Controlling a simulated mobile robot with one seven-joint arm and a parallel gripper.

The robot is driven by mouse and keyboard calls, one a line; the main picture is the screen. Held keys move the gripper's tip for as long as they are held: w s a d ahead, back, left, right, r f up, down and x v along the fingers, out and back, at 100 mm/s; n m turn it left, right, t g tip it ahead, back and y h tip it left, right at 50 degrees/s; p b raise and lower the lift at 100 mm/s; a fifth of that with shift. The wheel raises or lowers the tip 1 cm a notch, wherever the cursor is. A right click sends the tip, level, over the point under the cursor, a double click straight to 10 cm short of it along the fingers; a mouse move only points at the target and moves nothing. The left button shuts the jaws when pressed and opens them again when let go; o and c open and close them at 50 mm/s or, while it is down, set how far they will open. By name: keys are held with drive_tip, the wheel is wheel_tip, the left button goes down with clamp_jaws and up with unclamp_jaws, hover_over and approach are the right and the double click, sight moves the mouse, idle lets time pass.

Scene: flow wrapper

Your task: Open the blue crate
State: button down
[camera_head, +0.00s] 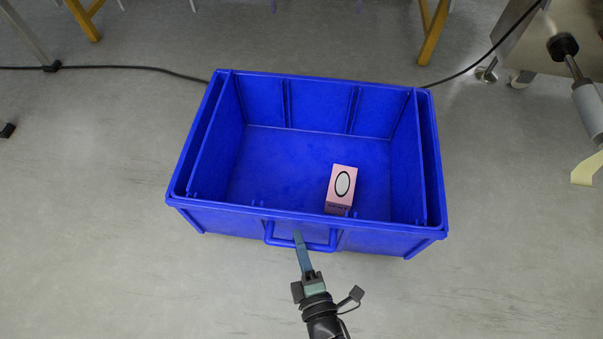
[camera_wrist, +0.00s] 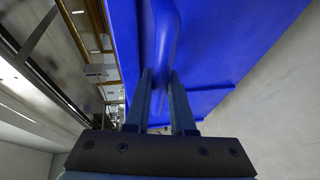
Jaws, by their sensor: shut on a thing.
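The blue crate (camera_head: 300,218) stands on the floor in the middle of the head view, and its top is uncovered. A bar handle (camera_head: 286,242) runs along its near wall. My gripper (camera_head: 297,236) reaches up to this handle from the near side. In the wrist view, my gripper's two fingers (camera_wrist: 162,80) are on either side of the blue handle (camera_wrist: 168,35), shut on it. The crate's near wall (camera_wrist: 225,45) fills much of that view. A pink box (camera_head: 342,183) with a white oval lies inside the crate, near its front right.
A black cable (camera_head: 130,68) runs along the floor behind the crate. Wooden table legs (camera_head: 432,35) stand at the back. A machine on a wheeled base (camera_head: 550,50) is at the upper right.

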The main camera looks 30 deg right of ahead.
drive_tip(key=s+a, duration=0.8)
drive_tip(key=s, duration=0.5)
drive_tip(key=shift+a, duration=0.15)
drive_tip(key=shift+s+f, duration=0.1)
drive_tip(key=c, duration=0.8)
unclamp_jaws()
drive_tip(key=shift+c, duration=0.2)
drive_tip(key=shift+o, duration=0.4)
drive_tip(key=shift+a, duration=0.1)
drive_tip(key=shift+p, duration=0.3)
drive_tip(key=p+v, duration=0.4)
drive_tip(key=v, duration=0.8)
drive_tip(key=shift+s+r, duration=0.25)
drive_tip(key=shift+s, duration=0.1)
